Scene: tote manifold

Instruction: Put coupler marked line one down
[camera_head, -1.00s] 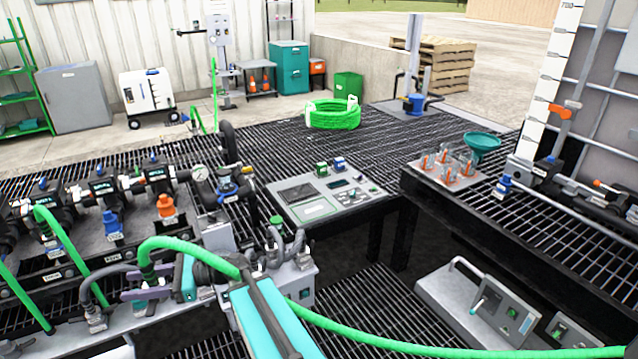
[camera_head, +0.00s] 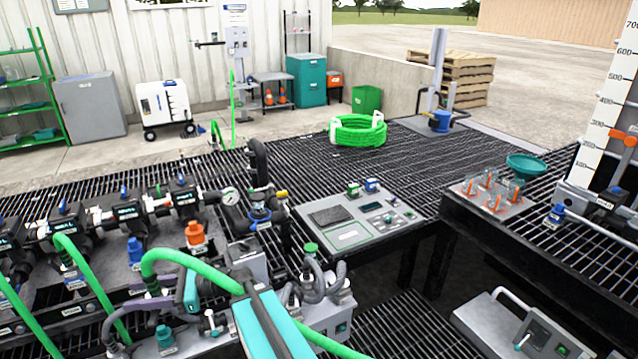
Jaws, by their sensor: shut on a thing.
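My gripper (camera_head: 152,303) reaches in from the bottom, with a teal and grey arm behind it. It is shut on a dark coupler (camera_head: 152,287) at the end of a green hose (camera_head: 190,262). The hose arches up from the coupler, passes behind my arm and shows again at the bottom right of it. The coupler's marking cannot be read, and its lower end is hard to make out. The gripper is over the near edge of the manifold bench (camera_head: 60,330). A teal fitting (camera_head: 165,337) stands just below it in the picture.
Black manifold valves (camera_head: 120,216) line the left, with a blue cap (camera_head: 135,252) and an orange cap (camera_head: 195,234). Other green hoses (camera_head: 85,270) hang at the left. Grey looped hoses (camera_head: 318,283) stand right of my arm. A control panel (camera_head: 350,233) is beyond them.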

